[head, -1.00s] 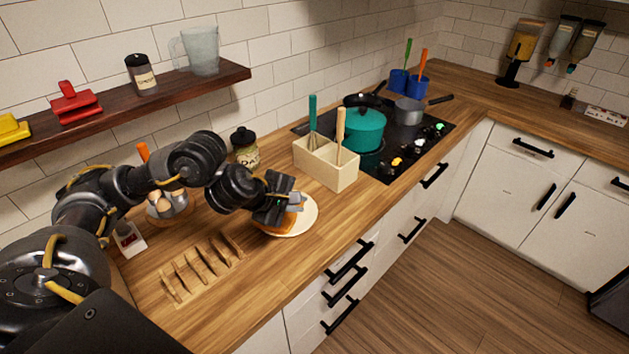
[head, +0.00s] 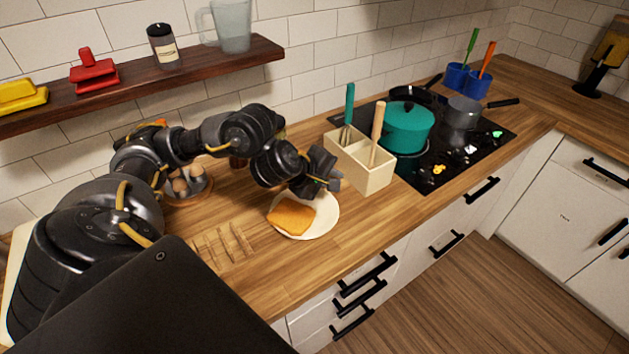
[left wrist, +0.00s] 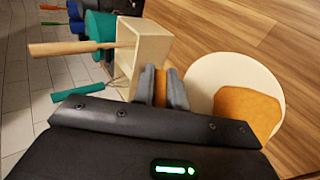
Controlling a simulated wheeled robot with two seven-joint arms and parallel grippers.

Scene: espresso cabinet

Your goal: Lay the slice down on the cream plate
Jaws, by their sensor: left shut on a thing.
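The cream plate (head: 328,217) is on the counter, left of the beige utensil box. An orange-brown slice (head: 292,217) lies flat on it, towards its left side. The plate (left wrist: 215,75) and slice (left wrist: 246,111) also show at the right in the left wrist view. My left gripper (head: 335,181) is beside the plate's far edge, apart from the slice on the plate. In the left wrist view its fingers (left wrist: 163,88) are shut on a narrow orange-brown thing, mostly hidden; I cannot tell what it is. My right gripper is not in view.
The utensil box (head: 361,168) with upright handles stands close to my left gripper. A wooden rack (head: 222,245) is left of the plate. The hob with a teal pot (head: 407,127) is farther right. The counter in front of the plate is clear.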

